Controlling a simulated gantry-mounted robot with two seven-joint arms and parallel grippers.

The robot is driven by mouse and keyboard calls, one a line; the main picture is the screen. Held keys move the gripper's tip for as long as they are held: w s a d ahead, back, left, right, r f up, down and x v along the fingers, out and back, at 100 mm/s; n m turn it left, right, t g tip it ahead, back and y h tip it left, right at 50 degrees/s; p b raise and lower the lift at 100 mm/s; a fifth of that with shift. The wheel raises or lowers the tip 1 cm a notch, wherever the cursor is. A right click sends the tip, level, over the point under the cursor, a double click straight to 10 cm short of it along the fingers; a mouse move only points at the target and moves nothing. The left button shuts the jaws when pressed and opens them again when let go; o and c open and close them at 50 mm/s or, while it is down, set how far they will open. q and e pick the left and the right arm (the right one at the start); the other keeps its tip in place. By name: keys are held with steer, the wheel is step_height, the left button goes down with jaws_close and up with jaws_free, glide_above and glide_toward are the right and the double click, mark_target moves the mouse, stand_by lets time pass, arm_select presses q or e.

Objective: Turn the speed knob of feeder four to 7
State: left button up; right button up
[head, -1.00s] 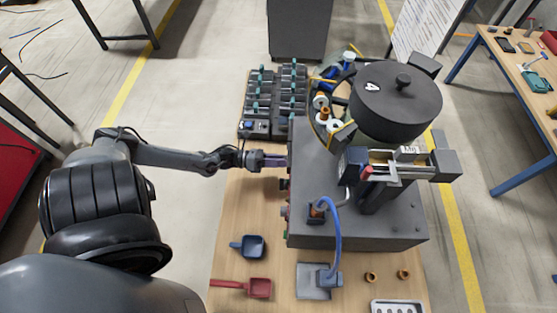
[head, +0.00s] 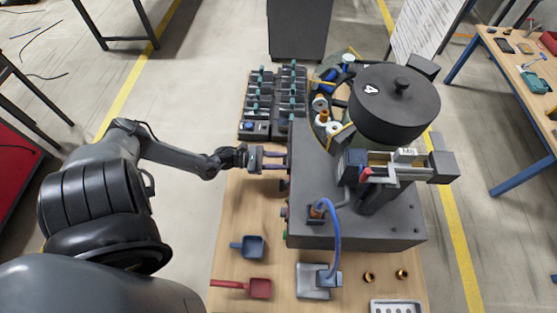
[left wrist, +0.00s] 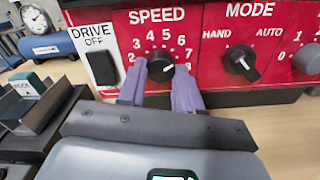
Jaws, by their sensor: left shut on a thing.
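Feeder four is the grey machine (head: 350,215) with a dark drum marked 4 (head: 395,105) on top. Its red front panel (left wrist: 214,42) fills the upper part of the left wrist view. The black speed knob (left wrist: 160,72) sits under the word SPEED within an arc of numbers. Its white pointer aims right and slightly up, toward the 7 side; the exact setting is hard to tell. My left gripper (head: 281,161) is at the panel side of the machine. In the left wrist view its purple fingers (left wrist: 160,80) are shut on the knob from both sides. My right gripper is not seen.
Left of the speed knob is a DRIVE switch (left wrist: 102,67); right is the MODE knob (left wrist: 241,62). Dark bins (head: 259,105) stand beyond my gripper. A blue scoop (head: 252,247) and red scoop (head: 258,288) lie nearer on the bench. Free floor lies left.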

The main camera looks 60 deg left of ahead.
arm_select(q)
steer(key=shift+m, duration=1.3)
steer(key=o, duration=1)
steer(key=shift+o, duration=0.2)
steer(key=v, duration=1)
steer(key=shift+s+a, duration=0.2)
steer(key=shift+s, duration=0.15)
